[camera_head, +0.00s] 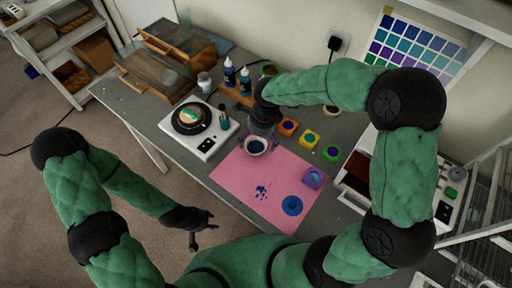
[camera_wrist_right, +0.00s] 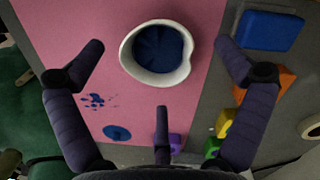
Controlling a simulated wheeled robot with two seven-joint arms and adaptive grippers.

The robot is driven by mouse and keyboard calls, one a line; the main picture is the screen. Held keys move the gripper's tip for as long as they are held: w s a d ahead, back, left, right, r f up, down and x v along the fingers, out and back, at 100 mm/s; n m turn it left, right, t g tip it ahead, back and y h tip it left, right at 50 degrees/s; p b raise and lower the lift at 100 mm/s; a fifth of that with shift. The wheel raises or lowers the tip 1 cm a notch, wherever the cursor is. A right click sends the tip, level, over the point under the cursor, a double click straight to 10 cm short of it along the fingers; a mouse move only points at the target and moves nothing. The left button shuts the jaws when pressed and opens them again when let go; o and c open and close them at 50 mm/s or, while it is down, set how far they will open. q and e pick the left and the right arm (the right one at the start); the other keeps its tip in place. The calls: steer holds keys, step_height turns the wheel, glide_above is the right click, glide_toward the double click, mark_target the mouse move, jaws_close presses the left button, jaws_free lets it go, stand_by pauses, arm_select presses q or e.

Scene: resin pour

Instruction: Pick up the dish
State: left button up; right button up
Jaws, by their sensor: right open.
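The dish (camera_head: 256,146) is a small white cup with a pouring lip and dark blue liquid inside. It stands on the pink mat (camera_head: 235,175), near its back edge. In the right wrist view the dish (camera_wrist_right: 131,62) lies below and between the spread fingers. My right gripper (camera_head: 258,150) is open over the dish, with a finger on either side. In the right wrist view a gap shows between each finger and the dish. My left gripper (camera_head: 204,229) is open and empty, in front of the table at the lower left.
Bottles (camera_head: 229,75) stand behind. The mat's left part is clear.

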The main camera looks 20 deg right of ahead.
mark_target(255, 149)
steer(key=f, duration=0.3)
steer(key=shift+a+f+b, duration=0.25)
steer(key=shift+a+b, duration=0.05)
steer(key=c, duration=1.3)
steer(key=shift+o, duration=0.2)
steer(key=shift+r, duration=0.15)
